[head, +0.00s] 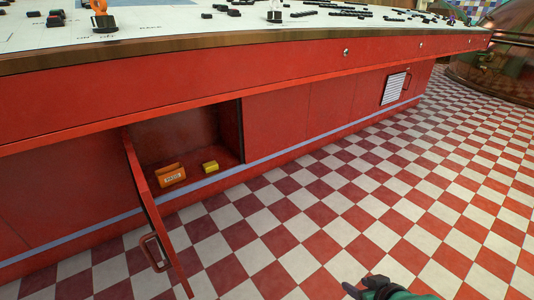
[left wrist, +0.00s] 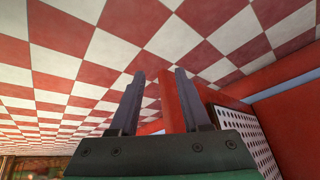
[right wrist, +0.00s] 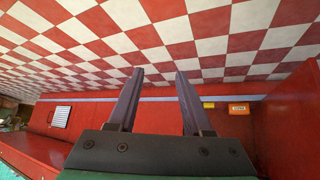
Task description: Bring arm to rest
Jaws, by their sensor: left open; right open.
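My right gripper (head: 362,286) shows at the bottom edge of the head view, over the checkered floor and apart from the cabinet. In the right wrist view its two fingers (right wrist: 160,74) are spread with nothing between them. My left gripper (left wrist: 159,75) shows only in the left wrist view. Its fingers are apart; a red panel edge (left wrist: 181,105) appears behind them, and I cannot tell how close it is. Both arms are mostly out of sight in the head view.
A red cabinet door (head: 157,215) stands open into the floor space. Inside the cabinet are an orange box (head: 171,175) and a small yellow object (head: 210,167). The red console (head: 200,95) runs along the left and back. The checkered floor (head: 400,200) at right is clear.

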